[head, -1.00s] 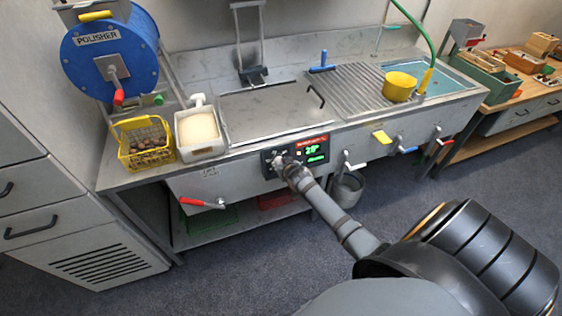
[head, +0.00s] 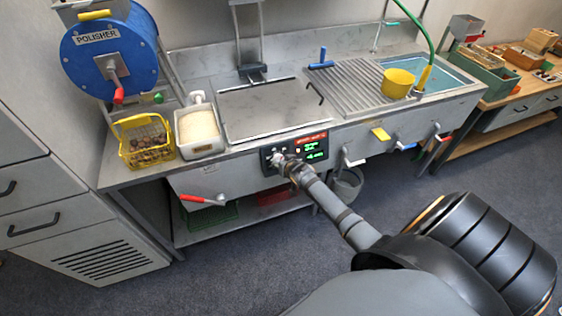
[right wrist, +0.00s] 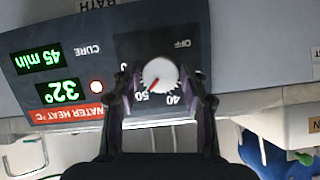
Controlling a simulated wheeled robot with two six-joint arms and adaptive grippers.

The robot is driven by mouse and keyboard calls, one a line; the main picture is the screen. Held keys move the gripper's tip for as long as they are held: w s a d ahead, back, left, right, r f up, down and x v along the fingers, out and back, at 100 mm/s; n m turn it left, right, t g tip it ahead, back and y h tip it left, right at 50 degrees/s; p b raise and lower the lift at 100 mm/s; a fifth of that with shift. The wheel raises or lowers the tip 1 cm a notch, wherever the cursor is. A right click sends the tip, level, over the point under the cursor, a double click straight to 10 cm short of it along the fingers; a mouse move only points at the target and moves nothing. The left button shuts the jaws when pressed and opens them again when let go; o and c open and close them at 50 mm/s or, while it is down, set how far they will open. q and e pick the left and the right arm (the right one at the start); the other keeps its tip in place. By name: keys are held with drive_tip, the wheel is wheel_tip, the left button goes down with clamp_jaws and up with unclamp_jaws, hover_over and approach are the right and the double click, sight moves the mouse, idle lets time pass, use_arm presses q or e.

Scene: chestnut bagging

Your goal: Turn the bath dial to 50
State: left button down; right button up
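The bath dial (right wrist: 160,74) is a round white knob on a dark panel, upside down in the right wrist view. Its red mark points toward the printed 50 (right wrist: 142,97), with 40 beside it and OFF across from them. In the head view the dial (head: 276,159) is on the bath's front, partly hidden by my gripper. My right gripper (right wrist: 161,75) has a fingertip at each side of the knob and looks shut on it; it also shows in the head view (head: 283,162). The display (right wrist: 48,76) reads 32° and 45 min. My left gripper is out of view.
A red-handled lever (head: 203,200) sticks out left of the panel, and white (head: 352,157) and blue levers to its right. A grey bucket (head: 347,184) hangs below. A yellow chestnut basket (head: 147,144) and a white tub (head: 199,128) stand on the counter's left end.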

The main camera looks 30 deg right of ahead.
drive_tip(key=shift+o, duration=1.2)
drive_tip(key=shift+r, duration=0.1)
drive_tip(key=v, duration=1.2)
